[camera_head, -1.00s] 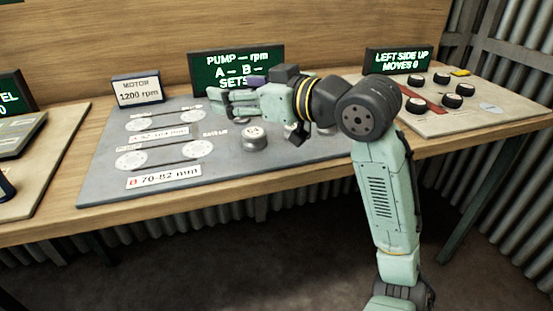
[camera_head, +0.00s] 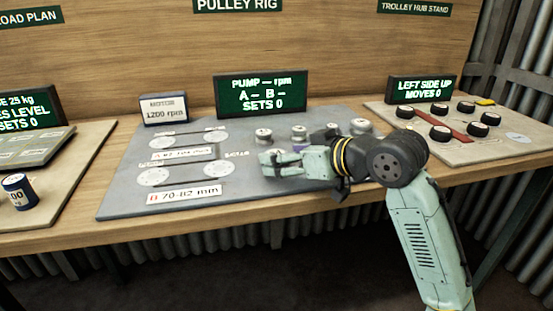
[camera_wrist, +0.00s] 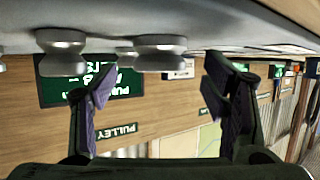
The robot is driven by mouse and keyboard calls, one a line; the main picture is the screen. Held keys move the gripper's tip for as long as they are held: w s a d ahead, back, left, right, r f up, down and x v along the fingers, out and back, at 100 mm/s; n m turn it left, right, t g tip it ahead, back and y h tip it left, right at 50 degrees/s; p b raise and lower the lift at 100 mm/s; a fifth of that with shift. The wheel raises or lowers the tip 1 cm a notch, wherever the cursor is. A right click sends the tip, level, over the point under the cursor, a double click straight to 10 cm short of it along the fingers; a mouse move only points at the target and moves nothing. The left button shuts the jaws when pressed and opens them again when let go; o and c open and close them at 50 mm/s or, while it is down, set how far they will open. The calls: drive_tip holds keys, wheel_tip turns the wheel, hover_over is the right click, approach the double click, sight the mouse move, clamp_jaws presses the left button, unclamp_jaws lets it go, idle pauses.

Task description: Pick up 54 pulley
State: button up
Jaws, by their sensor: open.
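Several small grey metal pulleys stand in a row on the rig's grey board (camera_head: 120,200): one at the left (camera_head: 263,135), one beside it (camera_head: 299,132), and more to the right (camera_head: 360,126). Their numbers are too small to read, so I cannot tell which is the 54 pulley. My gripper (camera_head: 265,163) is low over the board, in front of the row, pointing left, and hides part of the board. In the upside-down wrist view my gripper (camera_wrist: 160,98) is open and empty, with one pulley (camera_wrist: 160,52) beyond the finger gap and another (camera_wrist: 62,52) to its left.
Flat round discs (camera_head: 154,177) and label plates lie on the board's left. The pump screen (camera_head: 262,95) and motor sign (camera_head: 164,108) stand behind. A panel with black knobs (camera_head: 440,132) is at right. A dark blue can (camera_head: 18,190) stands at far left.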

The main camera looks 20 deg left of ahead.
drive_tip(key=shift+x, duration=1)
drive_tip(key=shift+c, duration=0.2)
drive_tip(key=shift+d+r, duration=0.1)
drive_tip(key=c, duration=1.3)
